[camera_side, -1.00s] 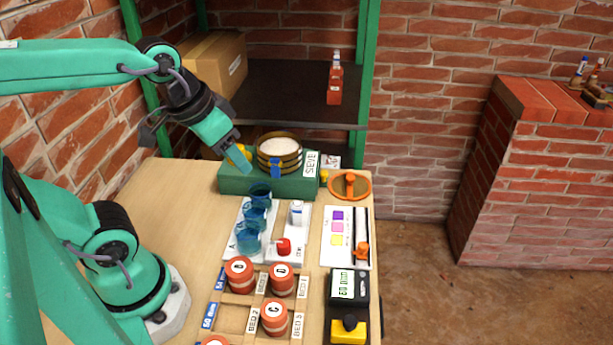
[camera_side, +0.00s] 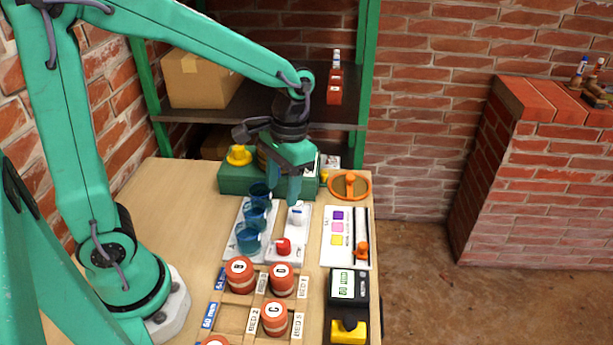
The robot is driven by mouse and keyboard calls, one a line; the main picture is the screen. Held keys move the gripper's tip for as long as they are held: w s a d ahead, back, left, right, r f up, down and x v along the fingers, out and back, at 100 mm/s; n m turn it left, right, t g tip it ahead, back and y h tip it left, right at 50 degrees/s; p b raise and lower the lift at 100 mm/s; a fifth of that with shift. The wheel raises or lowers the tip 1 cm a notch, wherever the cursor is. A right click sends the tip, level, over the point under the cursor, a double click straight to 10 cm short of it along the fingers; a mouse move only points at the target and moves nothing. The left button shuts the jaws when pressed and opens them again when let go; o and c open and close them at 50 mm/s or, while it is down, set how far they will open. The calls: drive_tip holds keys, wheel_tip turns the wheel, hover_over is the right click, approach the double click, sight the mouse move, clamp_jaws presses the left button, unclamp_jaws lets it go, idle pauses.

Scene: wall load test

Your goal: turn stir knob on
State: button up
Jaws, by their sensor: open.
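The stir knob appears to be the red knob (camera_side: 283,247) on the front of a small white stirrer unit (camera_side: 291,256); its exact setting is too small to tell. A white bottle-like piece (camera_side: 297,215) stands at the back of the same unit. My gripper (camera_side: 292,196) points down just above and behind this white piece, apart from the red knob. It is open, with nothing seen between its fingers. It hides most of the sieve on the green box (camera_side: 236,180).
Blue beakers (camera_side: 248,236) stand in a row left of the unit. Orange-lidded jars (camera_side: 240,274) sit in a wooden rack in front. A colour card (camera_side: 340,238) and a dark meter (camera_side: 347,288) lie to the right. The table's left part is clear.

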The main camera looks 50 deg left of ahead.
sight(284, 241)
wheel_tip(284, 241, down, 6)
drive_tip(key=w+d+g, duration=0.1)
drive_tip(key=d+g, duration=0.1)
drive_tip(key=shift+w+g+y, duration=0.3)
drive_tip(key=shift+w, duration=0.1)
drive_tip(key=shift+f, duration=0.1)
drive_tip(key=shift+d+x, duration=0.15)
drive_tip(key=shift+x, duration=1.75)
drive_tip(key=shift+d+x, duration=0.1)
drive_tip(key=shift+x, duration=1.8)
drive_tip(key=shift+s, duration=0.1)
drive_tip(key=shift+c, duration=0.4)
drive_tip(key=shift+a, duration=0.15)
drive_tip(key=c, duration=0.9)
